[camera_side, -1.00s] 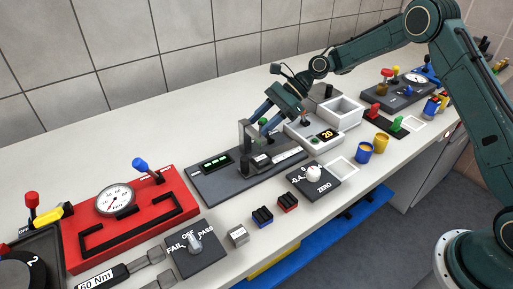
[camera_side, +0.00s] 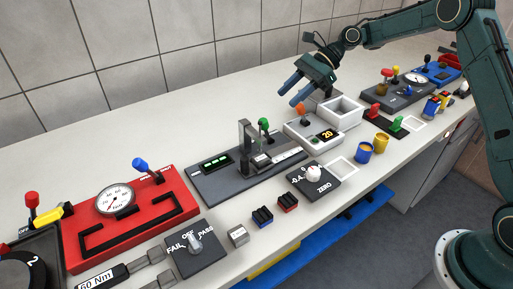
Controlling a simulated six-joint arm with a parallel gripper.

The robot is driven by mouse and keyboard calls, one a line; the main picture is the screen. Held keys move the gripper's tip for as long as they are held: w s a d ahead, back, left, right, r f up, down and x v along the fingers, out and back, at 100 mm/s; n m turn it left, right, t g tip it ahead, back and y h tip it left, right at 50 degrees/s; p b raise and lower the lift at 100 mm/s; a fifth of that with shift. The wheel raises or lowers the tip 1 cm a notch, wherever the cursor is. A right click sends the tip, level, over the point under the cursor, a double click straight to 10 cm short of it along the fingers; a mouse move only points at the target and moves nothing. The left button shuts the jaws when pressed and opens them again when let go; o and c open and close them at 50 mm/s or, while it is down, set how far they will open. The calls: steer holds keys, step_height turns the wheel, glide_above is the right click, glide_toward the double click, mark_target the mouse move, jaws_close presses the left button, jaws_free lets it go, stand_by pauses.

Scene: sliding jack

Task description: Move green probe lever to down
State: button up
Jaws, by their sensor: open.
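The green probe lever (camera_side: 264,125) stands on the dark measuring stand (camera_side: 220,181), just right of its grey upright post. Its green knob is at the top of a short dark stem that leans slightly left. My gripper (camera_side: 289,97) is open and empty, above and to the right of the lever, clear of it. Its two blue-grey fingers point down and left. The lower pivot of the lever is partly hidden by the stand's parts.
A black dial plate (camera_side: 314,181) lies in front. The bench behind the stand is clear.

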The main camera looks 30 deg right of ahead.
steer(key=shift+v, duration=1.45)
jaws_close()
steer(key=w+a+n+h, duration=0.1)
steer(key=a+n+h, duration=0.2)
steer(key=n, duration=0.6)
steer(key=a+r+n+h, duration=0.1)
steer(key=a+n+h, duration=0.2)
steer(key=n, duration=0.7)
steer(key=w+a+n+h, duration=0.1)
steer(key=a+n+h, duration=0.2)
steer(key=n, duration=0.6)
steer(key=shift+w+a+r+n, duration=0.1)
steer(key=shift+w+a+n, duration=0.1)
steer(key=shift+a, duration=0.35)
steer(key=shift+w+a+r+n, duration=0.1)
steer(key=shift+w+a+n, duration=0.1)
steer(key=shift+a, duration=0.35)
steer(key=shift+s+a+r+n+h, duration=0.25)
steer(key=shift+s+a+r+n, duration=0.1)
steer(key=shift+n, duration=0.55)
steer(key=shift+s+a+r+n+h, duration=0.25)
steer(key=shift+s+a+n, duration=0.1)
steer(key=shift+n, duration=0.55)
